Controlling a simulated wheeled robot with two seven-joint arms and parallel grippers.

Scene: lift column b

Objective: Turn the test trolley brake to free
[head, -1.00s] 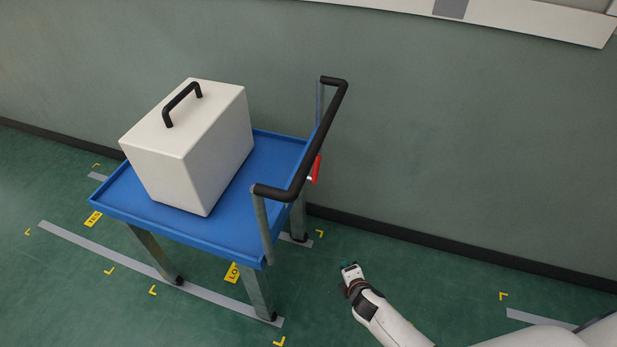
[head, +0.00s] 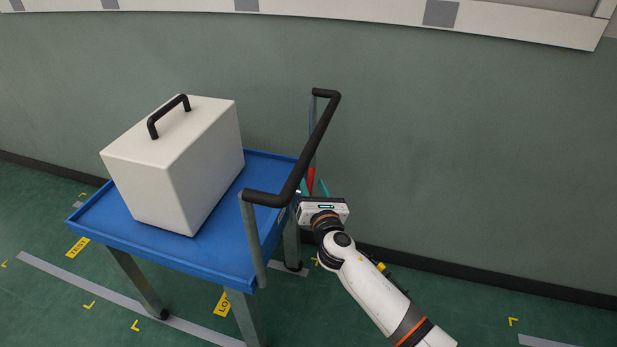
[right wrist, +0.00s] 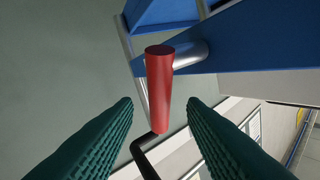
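The test trolley has a blue tray top (head: 190,262), metal legs and a black push handle (head: 318,135). Its red brake lever (head: 311,180) is at the right end of the tray, below the push handle. In the right wrist view the red lever (right wrist: 159,90) stands on a silver pivot rod (right wrist: 190,56) from the blue tray side. My right gripper (head: 316,188) is at the lever. In the right wrist view its green fingers (right wrist: 160,118) are wide open, one on each side of the lever, with visible gaps. My left gripper is not in view.
A white case (head: 180,170) with a black handle stands on the trolley tray. A green wall (head: 470,150) runs behind the trolley. The floor to the right of the trolley looks clear, with grey and yellow markings.

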